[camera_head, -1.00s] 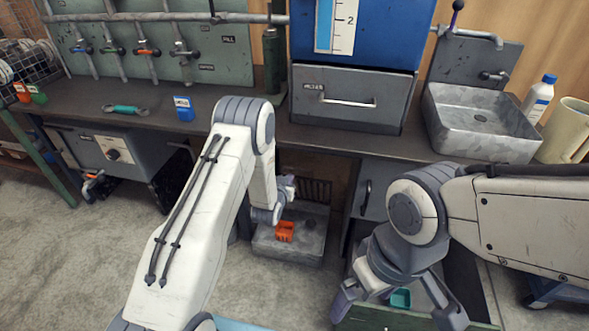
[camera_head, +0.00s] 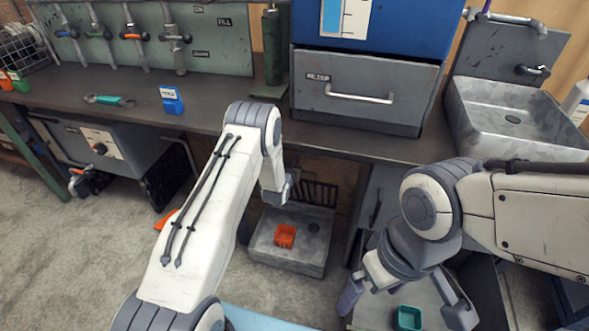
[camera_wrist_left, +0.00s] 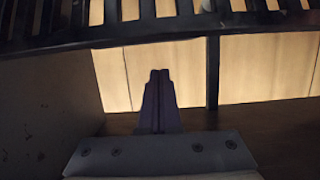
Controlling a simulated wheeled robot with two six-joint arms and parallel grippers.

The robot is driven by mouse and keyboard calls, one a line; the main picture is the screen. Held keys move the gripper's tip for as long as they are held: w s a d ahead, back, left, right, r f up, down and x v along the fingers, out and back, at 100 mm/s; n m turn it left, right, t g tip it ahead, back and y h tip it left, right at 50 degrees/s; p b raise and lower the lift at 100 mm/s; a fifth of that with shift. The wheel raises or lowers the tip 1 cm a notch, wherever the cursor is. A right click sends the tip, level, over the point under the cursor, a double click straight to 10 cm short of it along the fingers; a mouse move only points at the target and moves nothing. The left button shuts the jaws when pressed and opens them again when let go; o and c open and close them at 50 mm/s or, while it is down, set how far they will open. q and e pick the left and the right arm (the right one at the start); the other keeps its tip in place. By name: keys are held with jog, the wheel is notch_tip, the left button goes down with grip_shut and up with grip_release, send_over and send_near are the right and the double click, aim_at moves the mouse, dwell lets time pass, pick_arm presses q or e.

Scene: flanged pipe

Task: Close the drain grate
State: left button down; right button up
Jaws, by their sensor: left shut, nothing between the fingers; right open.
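The drain grate (camera_head: 318,192) is a dark slatted panel standing raised at the back of a grey basin (camera_head: 285,262) under the bench. Its dark bars cross the top of the left wrist view (camera_wrist_left: 190,12). My left gripper (camera_head: 288,184) is beside the grate, on its left, partly hidden by my forearm. In the left wrist view its fingers (camera_wrist_left: 160,78) are shut and empty, with their tips below the bars. An orange holder (camera_head: 285,236) sits in the basin, left of a dark round drain (camera_head: 313,227). My right gripper (camera_head: 406,305) is open and empty, above an open drawer.
A teal cup (camera_head: 408,318) is in the open drawer at lower right. The bench edge (camera_head: 330,150) overhangs the basin. A grey drawer cabinet (camera_head: 360,92), a sink (camera_head: 510,115) and a blue box (camera_head: 171,100) stand on the bench. An orange object (camera_head: 165,219) shows left of my left forearm.

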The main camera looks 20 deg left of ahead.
aim_at(301, 186)
pick_arm(q)
jog(key=shift+d+f+b, duration=0.1)
jog(key=shift+f+b, duration=1.1)
jog(key=shift+f, duration=0.45)
